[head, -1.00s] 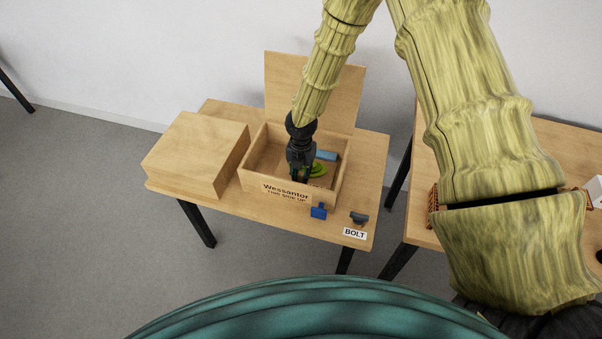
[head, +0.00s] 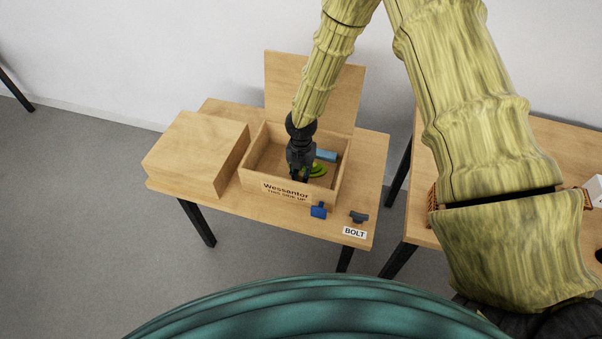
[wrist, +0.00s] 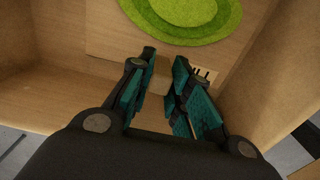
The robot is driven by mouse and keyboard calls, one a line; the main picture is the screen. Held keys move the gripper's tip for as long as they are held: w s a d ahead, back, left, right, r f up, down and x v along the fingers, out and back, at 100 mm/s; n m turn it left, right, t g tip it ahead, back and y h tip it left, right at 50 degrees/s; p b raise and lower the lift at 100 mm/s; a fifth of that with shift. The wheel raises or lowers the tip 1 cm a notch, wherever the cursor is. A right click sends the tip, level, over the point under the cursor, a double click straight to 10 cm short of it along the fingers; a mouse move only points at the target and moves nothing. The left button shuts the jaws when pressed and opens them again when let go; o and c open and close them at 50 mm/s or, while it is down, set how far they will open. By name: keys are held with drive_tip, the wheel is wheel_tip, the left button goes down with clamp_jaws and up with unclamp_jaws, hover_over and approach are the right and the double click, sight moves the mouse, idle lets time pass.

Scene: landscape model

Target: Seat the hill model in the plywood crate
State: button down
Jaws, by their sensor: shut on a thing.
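The plywood crate (head: 246,178) stands open on the table, its lid (head: 315,90) raised at the back. The hill model (head: 318,170), a stepped green mound, is inside the crate at the right, partly hidden by my gripper. In the wrist view the green mound (wrist: 185,14) is on a flat wooden board at the top. My gripper (head: 299,179) points down inside the crate, near its front wall. In the wrist view its teal-padded fingers (wrist: 160,100) are close together on the near side of the mound.
A closed wooden box (head: 190,155) stands left of the crate. A blue part (head: 318,211), a grey part (head: 359,217) and a BOLT label (head: 355,233) lie in front. Another table (head: 570,150) is right.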

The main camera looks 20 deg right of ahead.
drive_tip(key=shift+f, duration=0.1)
idle(0.5)
drive_tip(key=c, duration=1.3)
unclamp_jaws()
drive_tip(key=shift+o, duration=0.2)
drive_tip(key=shift+r, duration=0.2)
drive_tip(key=shift+r+p, duration=2.85)
drive_tip(key=shift+r, duration=0.5)
